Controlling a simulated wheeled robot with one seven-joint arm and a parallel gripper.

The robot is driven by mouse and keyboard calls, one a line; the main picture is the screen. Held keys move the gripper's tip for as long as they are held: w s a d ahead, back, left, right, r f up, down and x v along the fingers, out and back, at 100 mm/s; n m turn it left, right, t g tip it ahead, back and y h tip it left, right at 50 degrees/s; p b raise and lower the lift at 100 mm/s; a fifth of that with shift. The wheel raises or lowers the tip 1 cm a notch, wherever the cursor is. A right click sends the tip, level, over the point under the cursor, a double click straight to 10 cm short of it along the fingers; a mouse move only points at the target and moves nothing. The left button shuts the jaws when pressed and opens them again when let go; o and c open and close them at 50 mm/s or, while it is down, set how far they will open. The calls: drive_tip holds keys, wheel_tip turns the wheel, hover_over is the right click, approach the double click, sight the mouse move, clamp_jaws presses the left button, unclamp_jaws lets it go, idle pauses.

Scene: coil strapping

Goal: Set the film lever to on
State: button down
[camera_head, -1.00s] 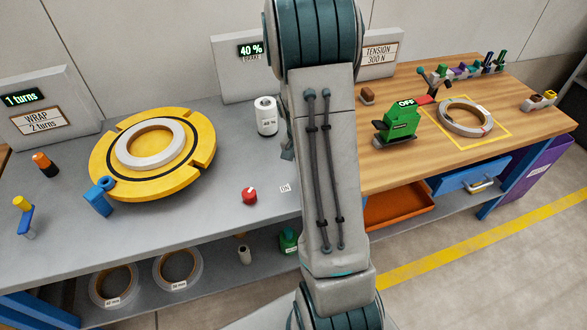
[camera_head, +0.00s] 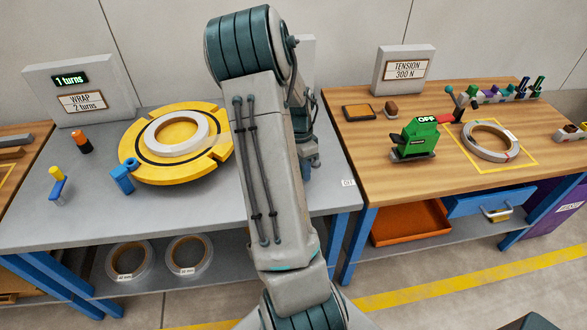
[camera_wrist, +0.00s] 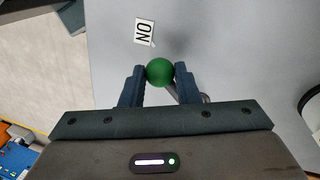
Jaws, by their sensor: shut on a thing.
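In the wrist view, a green ball knob (camera_wrist: 160,71) on a grey stem sits between my fingers. My gripper (camera_wrist: 160,73) is shut on this knob, one finger on each side. A white ON label (camera_wrist: 144,32) lies on the grey table just beyond the knob, a little left. The stem's base is mostly hidden behind my right finger. In the head view my arm hides the knob and my fingertips. A small label (camera_head: 348,183) shows near the grey table's right edge, its text too small to read surely.
A yellow turntable (camera_head: 215,165) with a white ring (camera_head: 153,136) stands left of my arm on the grey table (camera_head: 30,225). A blue block (camera_head: 122,180) is beside it. On the wooden table (camera_head: 365,180) at right are a green tool marked OFF (camera_head: 415,137) and a coil (camera_head: 490,143).

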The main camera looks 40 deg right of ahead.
drive_tip(key=shift+r, duration=0.1)
idle(0.3)
drive_tip(key=c, duration=1.1)
unclamp_jaws()
wheel_tip(320, 180, up, 14)
drive_tip(key=w, duration=0.2)
drive_tip(key=shift+w+d+f+p, duration=0.25)
drive_tip(key=shift+d+p, duration=0.1)
drive_tip(key=shift+d, duration=0.05)
